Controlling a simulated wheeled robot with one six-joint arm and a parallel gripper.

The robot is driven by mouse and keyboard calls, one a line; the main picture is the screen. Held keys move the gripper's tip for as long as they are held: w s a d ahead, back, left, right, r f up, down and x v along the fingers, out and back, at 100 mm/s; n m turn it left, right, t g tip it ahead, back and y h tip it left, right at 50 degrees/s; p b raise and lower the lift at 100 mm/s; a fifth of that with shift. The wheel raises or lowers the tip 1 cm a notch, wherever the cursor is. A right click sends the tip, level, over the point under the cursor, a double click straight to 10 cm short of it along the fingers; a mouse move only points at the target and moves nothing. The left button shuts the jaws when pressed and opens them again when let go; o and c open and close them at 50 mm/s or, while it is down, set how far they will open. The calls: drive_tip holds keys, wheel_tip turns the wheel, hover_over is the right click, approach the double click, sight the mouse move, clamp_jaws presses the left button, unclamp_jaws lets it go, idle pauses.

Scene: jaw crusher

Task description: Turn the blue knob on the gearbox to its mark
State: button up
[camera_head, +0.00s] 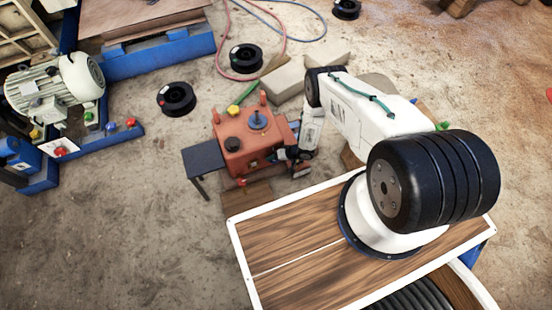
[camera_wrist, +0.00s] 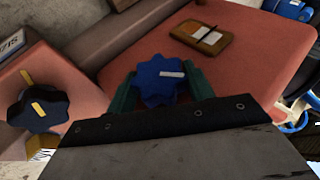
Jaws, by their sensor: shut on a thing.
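The red gearbox (camera_head: 236,158) stands on a small stand, and its red face fills much of the wrist view (camera_wrist: 262,60). The blue lobed knob (camera_wrist: 152,88) has a pale pointer line directed to the right in the picture. My gripper (camera_wrist: 162,90) has one green finger on each side of the knob and is shut on it. In the head view my gripper (camera_head: 293,156) is at the gearbox's right side, and the knob cannot be made out there. I cannot make out a mark for the blue knob.
A black lobed knob (camera_wrist: 38,108) with a yellow pointer is left of my gripper, with a yellow line above it. A brown plate (camera_wrist: 203,37) with a white label lies beyond the blue knob. A dark side table (camera_head: 203,157) adjoins the gearbox. Black spools lie on the floor.

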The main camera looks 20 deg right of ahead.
drive_tip(key=shift+d+t+y, duration=0.1)
drive_tip(key=shift+t+y, duration=0.2)
drive_tip(key=shift+y, duration=0.6)
drive_tip(key=shift+w, duration=0.1)
drive_tip(key=o, duration=1)
drive_tip(key=shift+v, duration=3.9)
